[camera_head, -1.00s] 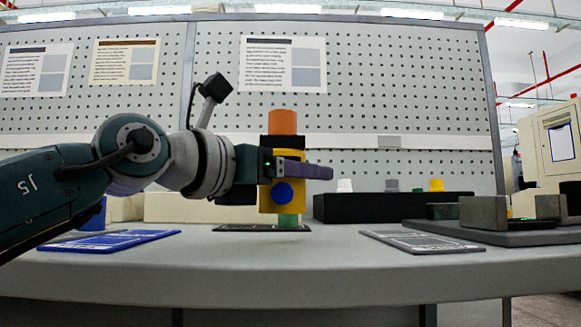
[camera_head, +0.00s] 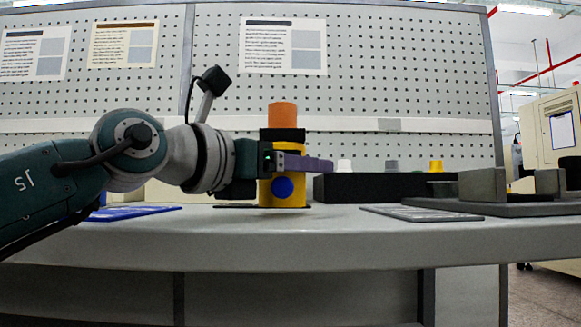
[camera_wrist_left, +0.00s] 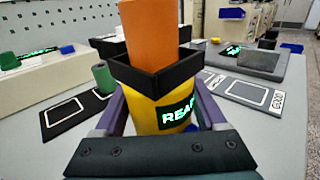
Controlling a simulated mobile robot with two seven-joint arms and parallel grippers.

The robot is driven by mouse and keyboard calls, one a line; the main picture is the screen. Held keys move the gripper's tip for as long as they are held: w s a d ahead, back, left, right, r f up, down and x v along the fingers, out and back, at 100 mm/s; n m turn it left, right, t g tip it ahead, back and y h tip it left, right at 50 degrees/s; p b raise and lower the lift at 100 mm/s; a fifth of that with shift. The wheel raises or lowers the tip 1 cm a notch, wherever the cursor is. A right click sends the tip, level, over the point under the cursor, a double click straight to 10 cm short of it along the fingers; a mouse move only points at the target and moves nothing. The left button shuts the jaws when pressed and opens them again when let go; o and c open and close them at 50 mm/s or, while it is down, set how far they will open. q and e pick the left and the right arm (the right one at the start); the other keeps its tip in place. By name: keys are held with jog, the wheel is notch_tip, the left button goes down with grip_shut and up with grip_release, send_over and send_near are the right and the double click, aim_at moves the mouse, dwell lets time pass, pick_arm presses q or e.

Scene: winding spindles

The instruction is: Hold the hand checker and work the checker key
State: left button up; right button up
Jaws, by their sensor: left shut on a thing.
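The hand checker (camera_head: 282,192) is a yellow body with a square black collar and a round blue key (camera_head: 283,187) on its side. An orange cylinder (camera_head: 281,115) stands upright in the collar. My left gripper (camera_head: 300,163) is shut around the yellow body, its purple fingers on either side. In the left wrist view the checker (camera_wrist_left: 150,112) sits between the fingers, and a lit green display (camera_wrist_left: 178,114), partly hidden, reads "REA...". The blue key is almost hidden there. Nothing touches the key in the head view. My right gripper is out of view.
A green spindle (camera_wrist_left: 103,76) stands by a black mat (camera_wrist_left: 72,114). A blue mat (camera_head: 135,213) lies left and a grey mat (camera_head: 420,214) right. A black block (camera_head: 380,187) with several coloured pegs and a grey fixture (camera_head: 482,187) stand behind.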

pick_arm(q)
jog(key=shift+f, duration=0.6)
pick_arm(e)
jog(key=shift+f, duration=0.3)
pick_arm(q)
jog(key=shift+f, duration=0.15)
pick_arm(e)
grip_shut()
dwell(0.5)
pick_arm(q)
jog(key=shift+b, duration=0.3)
dwell(0.8)
